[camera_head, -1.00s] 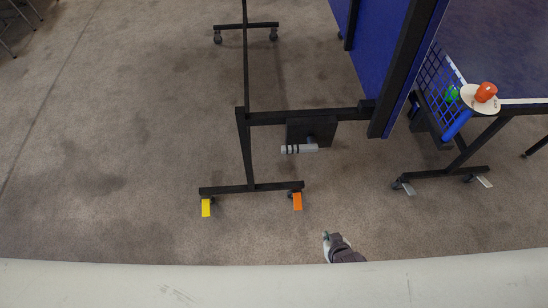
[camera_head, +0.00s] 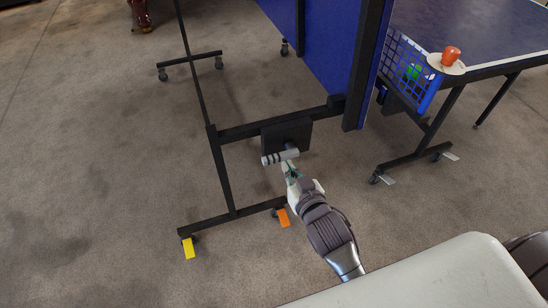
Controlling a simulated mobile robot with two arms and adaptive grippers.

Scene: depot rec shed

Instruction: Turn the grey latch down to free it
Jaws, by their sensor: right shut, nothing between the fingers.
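The grey latch (camera_head: 279,158) is a short ribbed grey handle on a dark plate (camera_head: 297,134), fixed to the black frame of the folded table tennis table. The handle lies roughly level, pointing left. My right gripper (camera_head: 287,168) is at the latch, its fingertips just below the handle. The fingers look shut with nothing between them. I cannot tell whether they touch the handle. My left gripper is not in view.
The black frame (camera_head: 220,175) stands on castors with a yellow tab (camera_head: 188,248) and an orange tab (camera_head: 284,217). A blue table panel (camera_head: 322,50) rises behind. Right of it is another blue table (camera_head: 470,35) with a blue basket (camera_head: 408,72).

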